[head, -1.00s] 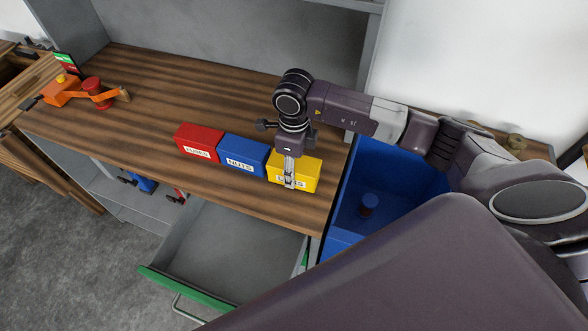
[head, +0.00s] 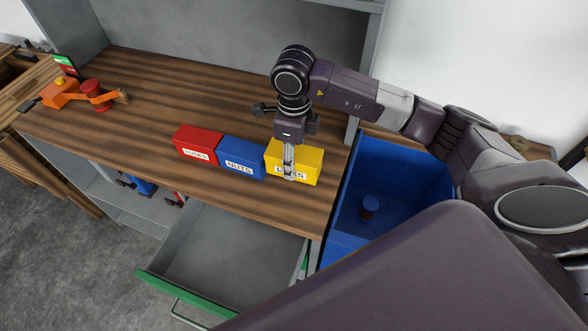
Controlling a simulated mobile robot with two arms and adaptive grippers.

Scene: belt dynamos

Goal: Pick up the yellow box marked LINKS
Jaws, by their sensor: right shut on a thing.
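The yellow box (head: 308,163) is at the right end of a row of boxes on the wooden bench top. Its white label is partly hidden by a gripper finger, so only parts of the word LINKS show. My right gripper (head: 289,167) points down from above and is shut on the yellow box, one finger over its front face. The box looks raised slightly above the bench top. My left gripper is not in view.
A blue box marked NUTS (head: 242,157) is close to the left of the yellow box, then a red box (head: 198,141). An open drawer (head: 222,250) juts out below. A blue bin (head: 400,165) stands right. The bench top (head: 190,95) behind is clear.

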